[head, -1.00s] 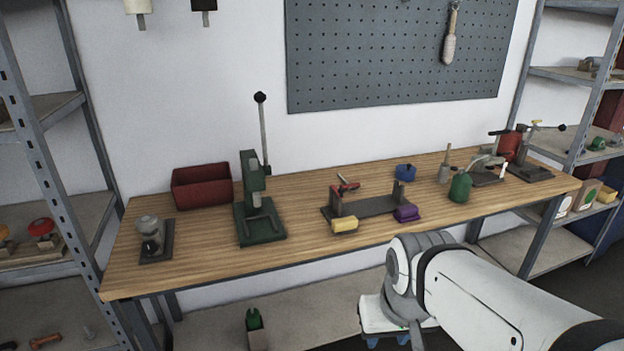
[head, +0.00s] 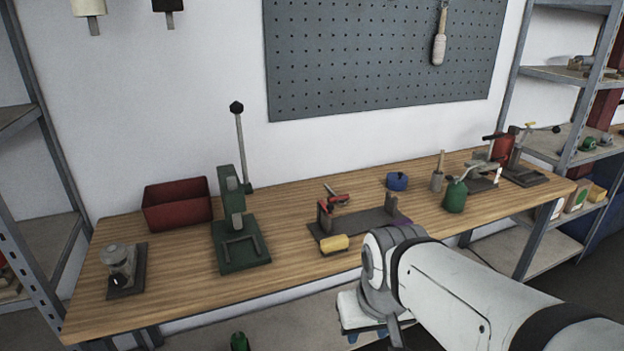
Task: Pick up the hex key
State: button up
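I cannot make out a hex key in the head view. The wooden workbench (head: 185,255) carries several tools and fixtures, none of them clearly a hex key. My gripper (head: 352,335) is partly in view at the bottom, below and in front of the bench's front edge. My own arm hides most of it, and its fingers do not show clearly enough to tell open from shut.
On the bench stand a red bin (head: 178,212), a green lever press (head: 240,250), a clamp fixture (head: 372,222), a yellow block (head: 334,244), a blue round pot (head: 397,181) and a green oil can (head: 455,196). Metal shelves flank it. A pegboard (head: 380,60) hangs behind.

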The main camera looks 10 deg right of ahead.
aim_at(337, 198)
jog(key=i, duration=1.15)
jog(key=u, duration=0.05)
